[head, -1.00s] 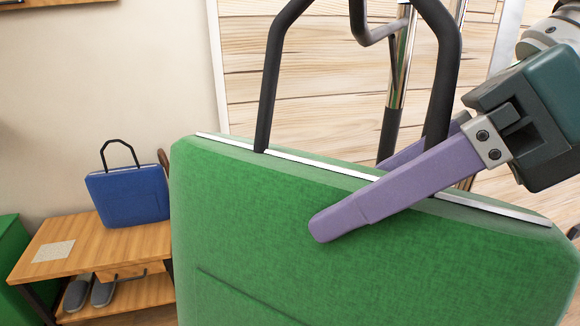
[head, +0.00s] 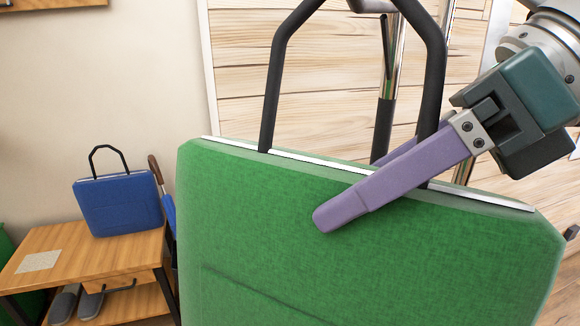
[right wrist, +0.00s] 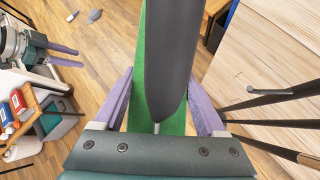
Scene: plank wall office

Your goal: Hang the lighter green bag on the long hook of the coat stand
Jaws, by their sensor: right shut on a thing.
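The green bag (head: 370,240) fills the middle of the head view, upright, with a black handle (head: 275,85) rising from its top. My right gripper (head: 345,200) is shut on the bag's top edge near the right side of the handle. In the right wrist view the green bag (right wrist: 142,90) lies between the purple fingers, with the dark handle in front. The coat stand's chrome pole (head: 400,60) is behind the handle; a hook (head: 372,4) is cut off at the top, and its length cannot be told. My left gripper (right wrist: 66,55) is open and empty in the right wrist view.
A blue bag (head: 120,203) stands on a wooden bench (head: 75,262) at left, with grey shoes (head: 75,303) below. An umbrella (head: 160,190) is beside it. A plank wall (head: 310,80) is behind the stand. Part of a green object (head: 5,240) shows at the left edge.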

